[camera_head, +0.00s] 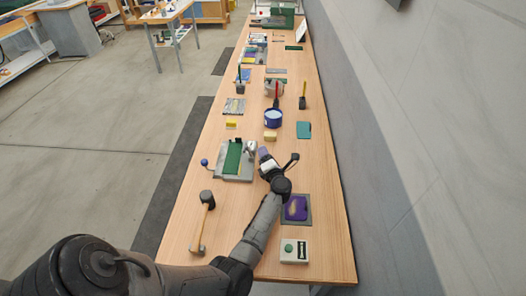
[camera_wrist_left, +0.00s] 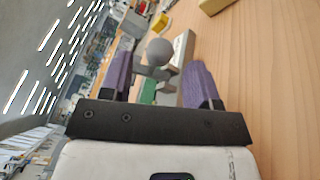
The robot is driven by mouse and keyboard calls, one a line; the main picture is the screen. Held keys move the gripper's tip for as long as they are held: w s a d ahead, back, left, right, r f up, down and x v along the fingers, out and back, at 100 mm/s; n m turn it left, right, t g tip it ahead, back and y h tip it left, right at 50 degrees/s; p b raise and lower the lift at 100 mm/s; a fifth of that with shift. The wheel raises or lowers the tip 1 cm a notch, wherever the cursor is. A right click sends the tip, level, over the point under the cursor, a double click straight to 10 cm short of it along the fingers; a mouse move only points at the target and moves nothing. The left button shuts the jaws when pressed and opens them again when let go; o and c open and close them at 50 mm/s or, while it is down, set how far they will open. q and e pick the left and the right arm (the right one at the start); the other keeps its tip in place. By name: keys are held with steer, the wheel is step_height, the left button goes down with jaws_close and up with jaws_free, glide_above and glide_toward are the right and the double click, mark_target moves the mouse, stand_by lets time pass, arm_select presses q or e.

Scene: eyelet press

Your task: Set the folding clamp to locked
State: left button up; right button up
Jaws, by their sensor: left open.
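The folding clamp (camera_head: 238,175) stands mid-table in the head view, a grey base with a green plate (camera_head: 232,158) across it. A blue ball knob (camera_head: 204,162) sticks out at its left, and a small grey knob (camera_head: 251,145) shows at its right. My left gripper (camera_head: 263,154), with purple fingers, is just right of the clamp. In the left wrist view this gripper (camera_wrist_left: 159,78) is open, and a grey ball knob on a metal stem (camera_wrist_left: 160,50) appears between its fingers. I cannot tell whether either finger touches it. My right gripper is not in view.
A hammer (camera_head: 204,215) lies in front of the clamp at the left. A purple-topped tray (camera_head: 296,208) and a box with a green button (camera_head: 293,250) are at the right. A wall borders the table's right.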

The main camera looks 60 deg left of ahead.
arm_select(q)
steer(key=shift+b+x, duration=0.7)
steer(key=shift+x, duration=1.55)
steer(key=shift+c, duration=0.5)
jaws_close()
